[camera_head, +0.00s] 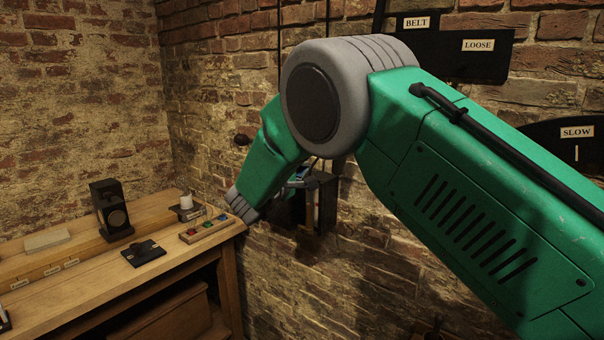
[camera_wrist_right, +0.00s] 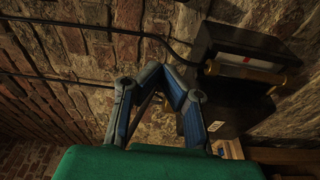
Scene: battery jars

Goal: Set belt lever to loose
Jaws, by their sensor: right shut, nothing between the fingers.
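The dark belt plate (camera_head: 455,52) is on the brick wall at the upper right of the head view. It bears a BELT label (camera_head: 416,22) and a LOOSE label (camera_head: 478,45). My green right arm covers the wall below and left of it, and I cannot make out the belt lever. My right gripper (camera_head: 298,184) is partly hidden behind my forearm, near a dark wall box (camera_head: 325,205). In the wrist view the right gripper (camera_wrist_right: 160,78) is shut and empty, left of the box (camera_wrist_right: 205,48). My left gripper is not in view.
A wooden bench (camera_head: 95,285) at the left carries a black device (camera_head: 112,210), a coloured-button strip (camera_head: 207,227) and a black plate (camera_head: 143,253). A second dark plate labelled SLOW (camera_head: 577,132) is at the right. A cable (camera_wrist_right: 90,27) runs along the wall.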

